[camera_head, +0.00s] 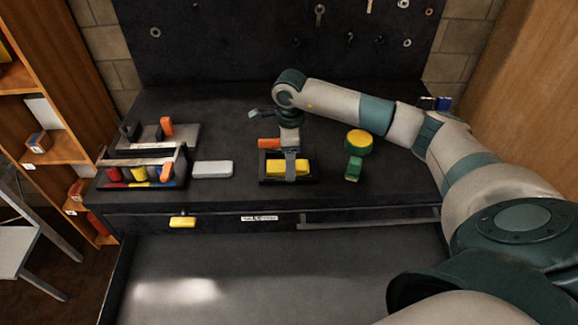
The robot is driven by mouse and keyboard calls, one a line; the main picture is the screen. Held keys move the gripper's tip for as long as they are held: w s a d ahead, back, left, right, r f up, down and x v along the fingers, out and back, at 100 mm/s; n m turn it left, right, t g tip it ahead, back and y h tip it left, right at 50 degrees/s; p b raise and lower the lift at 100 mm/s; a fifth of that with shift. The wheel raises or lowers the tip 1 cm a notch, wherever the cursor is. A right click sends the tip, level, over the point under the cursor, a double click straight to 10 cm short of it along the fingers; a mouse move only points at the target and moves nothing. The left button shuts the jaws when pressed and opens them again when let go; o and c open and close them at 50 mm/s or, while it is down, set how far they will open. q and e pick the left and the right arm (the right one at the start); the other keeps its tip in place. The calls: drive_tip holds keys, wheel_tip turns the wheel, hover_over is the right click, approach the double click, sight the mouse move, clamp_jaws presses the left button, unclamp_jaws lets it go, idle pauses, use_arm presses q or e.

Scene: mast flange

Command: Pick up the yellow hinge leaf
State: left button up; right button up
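A yellow block-like piece (274,167), which looks like the yellow hinge leaf, lies in a black open holder (262,180) near the middle of the bench. My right gripper (290,165) reaches down over it from above, and one grey finger passes in front of the yellow piece's middle. The other finger is hidden behind it, so I cannot tell whether the gripper is shut on it. My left gripper is not in view.
An orange piece (268,143) lies behind the holder. A green part with a yellow top (358,140) and a small green part (353,170) stand right. A pale block (212,169) and a rack of coloured pieces (152,162) stand left. A drawer (260,280) is open in front.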

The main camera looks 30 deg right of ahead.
drive_tip(key=shift+c, duration=0.6)
drive_tip(key=c, duration=1.4)
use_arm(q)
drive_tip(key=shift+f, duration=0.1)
use_arm(e)
drive_tip(key=shift+r, duration=0.2)
